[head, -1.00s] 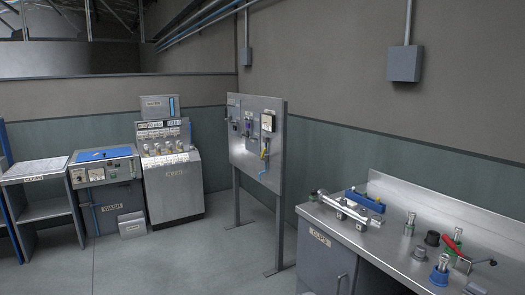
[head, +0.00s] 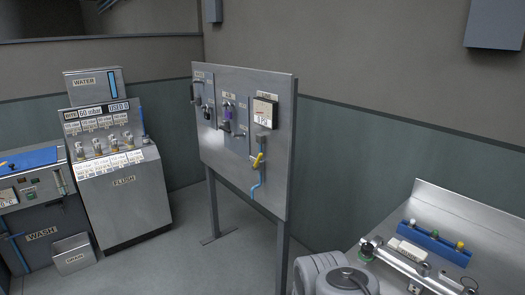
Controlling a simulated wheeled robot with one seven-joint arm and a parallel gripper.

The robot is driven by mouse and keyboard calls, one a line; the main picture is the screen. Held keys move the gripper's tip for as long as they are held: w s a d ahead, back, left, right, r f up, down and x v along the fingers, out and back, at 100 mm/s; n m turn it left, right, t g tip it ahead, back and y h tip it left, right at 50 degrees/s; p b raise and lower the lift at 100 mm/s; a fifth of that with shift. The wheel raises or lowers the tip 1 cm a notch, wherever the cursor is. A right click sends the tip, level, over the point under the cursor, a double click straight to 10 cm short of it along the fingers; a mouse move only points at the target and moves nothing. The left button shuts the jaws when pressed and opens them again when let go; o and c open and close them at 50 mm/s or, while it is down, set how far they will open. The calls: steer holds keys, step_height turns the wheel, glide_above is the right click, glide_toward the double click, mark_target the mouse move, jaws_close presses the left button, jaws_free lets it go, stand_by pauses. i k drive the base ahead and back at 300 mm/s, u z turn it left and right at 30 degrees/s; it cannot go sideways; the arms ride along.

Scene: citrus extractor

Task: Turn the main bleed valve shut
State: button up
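A metal panel board (head: 225,165) on legs stands in the middle of the head view. It carries several labelled fittings in columns. At its right is a small display box (head: 265,112) above a valve with a yellow handle (head: 258,160) and a blue hose below. The middle column has a fitting with a purple part (head: 227,111). The left column has a dark fitting (head: 207,112). The labels are too small to read surely, so I cannot tell which one is the main bleed valve. My gripper is out of view.
A FLUSH cabinet (head: 122,205) with several small valves stands left, a WATER box (head: 91,86) on top. A WASH unit (head: 35,235) is further left. A metal bench (head: 470,215) with a blue rack (head: 433,243) is at right. Open floor (head: 170,260) lies before the panel.

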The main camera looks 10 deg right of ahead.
mark_target(254, 166)
steer(key=i, duration=0.35)
steer(key=k, duration=0.55)
steer(key=u, duration=0.4)
steer(key=i, duration=1.1)
steer(key=u, duration=0.5)
